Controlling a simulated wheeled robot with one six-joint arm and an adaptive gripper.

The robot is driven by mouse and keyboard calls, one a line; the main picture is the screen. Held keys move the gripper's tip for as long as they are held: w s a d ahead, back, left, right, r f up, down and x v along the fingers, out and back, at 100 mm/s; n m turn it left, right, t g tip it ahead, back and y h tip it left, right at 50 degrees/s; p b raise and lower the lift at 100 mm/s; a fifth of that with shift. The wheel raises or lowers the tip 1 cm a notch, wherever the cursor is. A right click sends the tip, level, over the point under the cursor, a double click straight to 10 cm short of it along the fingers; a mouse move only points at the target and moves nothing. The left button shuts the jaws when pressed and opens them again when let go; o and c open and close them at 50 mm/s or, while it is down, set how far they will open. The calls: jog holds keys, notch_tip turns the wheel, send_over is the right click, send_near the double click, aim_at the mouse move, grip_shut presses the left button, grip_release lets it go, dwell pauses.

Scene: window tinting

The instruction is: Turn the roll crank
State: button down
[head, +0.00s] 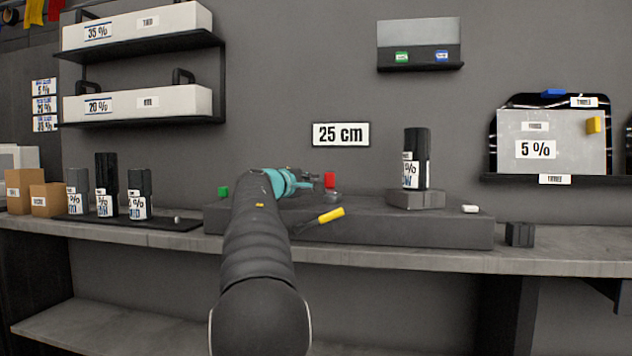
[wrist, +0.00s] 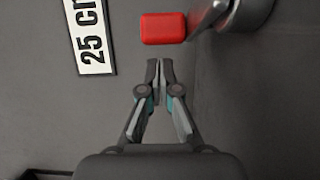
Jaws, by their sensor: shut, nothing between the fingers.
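A red block-shaped knob (head: 329,180) stands above a round metal hub (head: 330,197) on the long dark bench unit. In the wrist view the red knob (wrist: 163,28) lies just beyond my fingertips, with a pointed metal arm (wrist: 207,16) running from beside it to the hub (wrist: 249,10). This looks like the crank. My gripper (head: 316,180) is at the knob's left in the head view, apart from it. In the wrist view my gripper (wrist: 160,64) has its fingers together and empty. My arm hides part of the unit.
A yellow-handled lever (head: 331,215) sticks out from the front of the dark unit (head: 400,226), below the knob. A "25 cm" sign (head: 341,134) hangs behind.

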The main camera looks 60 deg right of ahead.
jog(key=w+a, duration=0.2)
jog(key=shift+w+a+f, duration=0.1)
jog(key=shift+w+a, duration=0.2)
jog(key=shift+w, duration=0.1)
jog(key=a, duration=0.3)
jog(key=w+a, duration=0.1)
jog(key=a, duration=0.1)
jog(key=a+b, duration=0.1)
jog(key=a, duration=0.2)
jog(key=shift+w+a, duration=0.15)
jog(key=shift+a, duration=0.2)
